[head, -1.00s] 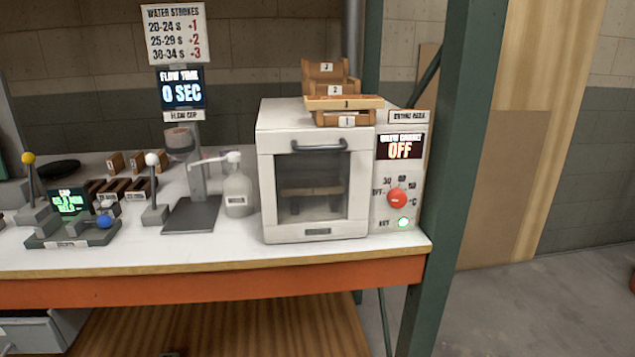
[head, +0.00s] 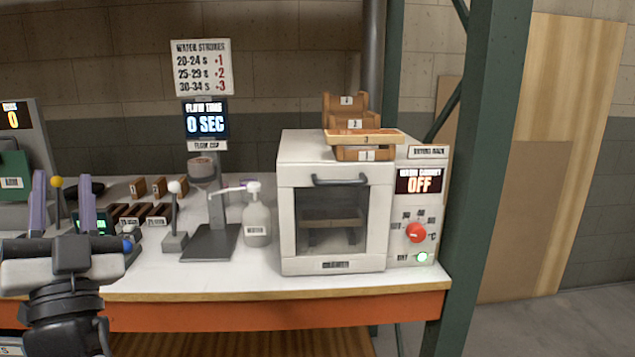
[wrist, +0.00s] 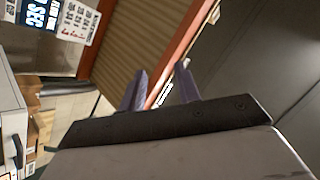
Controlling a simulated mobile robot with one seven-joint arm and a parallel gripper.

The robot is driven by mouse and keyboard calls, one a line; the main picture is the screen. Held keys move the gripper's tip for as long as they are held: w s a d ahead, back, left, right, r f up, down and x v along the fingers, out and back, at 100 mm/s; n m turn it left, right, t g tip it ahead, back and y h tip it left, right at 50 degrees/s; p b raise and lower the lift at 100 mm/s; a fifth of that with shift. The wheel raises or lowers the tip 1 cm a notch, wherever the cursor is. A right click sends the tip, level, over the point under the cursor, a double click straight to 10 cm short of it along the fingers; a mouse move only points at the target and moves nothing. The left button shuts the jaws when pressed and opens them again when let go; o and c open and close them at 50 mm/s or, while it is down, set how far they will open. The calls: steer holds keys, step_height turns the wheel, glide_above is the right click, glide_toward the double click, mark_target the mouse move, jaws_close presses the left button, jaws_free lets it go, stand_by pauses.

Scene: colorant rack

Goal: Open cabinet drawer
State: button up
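A white cabinet (head: 284,222) with a dark bar handle (head: 340,181) and a windowed front stands on the right of the bench. Its front looks shut. A grey-white box with a dark handle (wrist: 17,150) shows at the left edge of the wrist view. My gripper (head: 62,205) is at the left of the head view, fingers apart and empty, well left of the white cabinet. Its spread fingers also show in the wrist view (wrist: 162,88).
Wooden numbered trays (head: 365,137) sit on the cabinet. A control panel with a red knob (head: 416,232) is at its right. A white bottle (head: 257,220) and a flow cup stand (head: 212,241) are left of it. A green post (head: 485,150) borders the right.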

steer(key=w+d+f+m+g+h, duration=0.2)
steer(key=w+d+m+h, duration=0.75)
steer(key=m+h, duration=0.45)
steer(key=m+g+h, duration=0.9)
steer(key=m+h, duration=0.1)
steer(key=m, duration=0.3)
glide_toward(335, 185)
steer(key=p+x, duration=0.4)
steer(key=x, duration=0.7)
jaws_close()
